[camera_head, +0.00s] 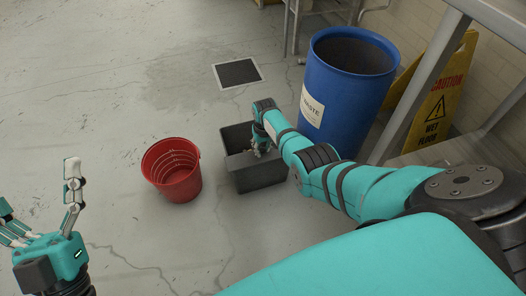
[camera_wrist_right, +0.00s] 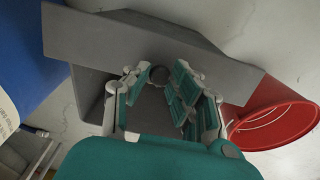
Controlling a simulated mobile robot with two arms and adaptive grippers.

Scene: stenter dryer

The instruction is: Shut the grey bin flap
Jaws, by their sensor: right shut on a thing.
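The grey bin (camera_head: 262,178) stands on the floor in the middle of the head view, its dark inside partly showing. A flat grey panel, seemingly its flap (camera_wrist_right: 100,38), runs slantwise across the right wrist view. My right gripper (camera_head: 262,148) is at the bin's top, fingers pointing down. My left gripper (camera_head: 42,195) is open and empty at the lower left, away from the bin.
A red bucket (camera_head: 172,170) stands just left of the bin. A blue waste barrel (camera_head: 345,95) stands behind it to the right, near a yellow wet-floor sign (camera_head: 440,90) and a grey metal frame (camera_head: 425,85). A dark floor grate (camera_head: 238,73) lies behind. The floor at left is clear.

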